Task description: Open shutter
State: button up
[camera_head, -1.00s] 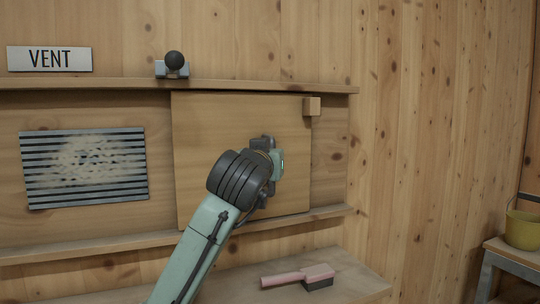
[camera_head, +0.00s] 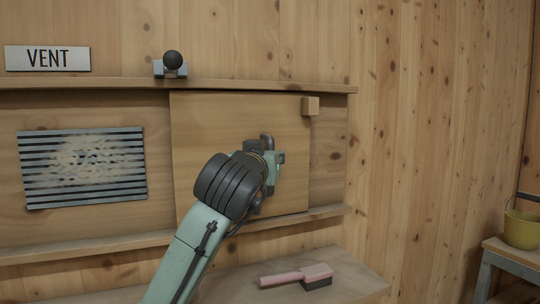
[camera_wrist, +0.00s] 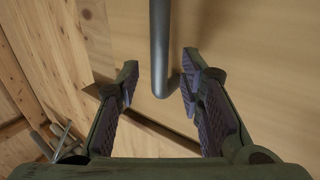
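The shutter (camera_head: 215,125) is a plain wooden panel between two horizontal rails. It stands to the right of the slatted vent grille (camera_head: 83,167), which is uncovered and has a pale dusty patch. The shutter's handle (camera_head: 267,142) is a dark upright bar, partly hidden by my gripper (camera_head: 270,165). In the wrist view the grey handle (camera_wrist: 159,45) runs down between my open fingers (camera_wrist: 160,68) and bends at its lower end. Gaps show on both sides of the bar, so neither finger visibly grips it.
A dark ball-topped knob (camera_head: 172,60) sits on a bracket at the upper rail (camera_head: 120,84). A small wooden block (camera_head: 310,106) is at the shutter's upper right corner. A pink brush (camera_head: 296,277) lies on the ledge below. A yellow bucket (camera_head: 521,229) stands far right.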

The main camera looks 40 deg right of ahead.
jog(key=v, duration=0.8)
jog(key=shift+s+a, duration=0.3)
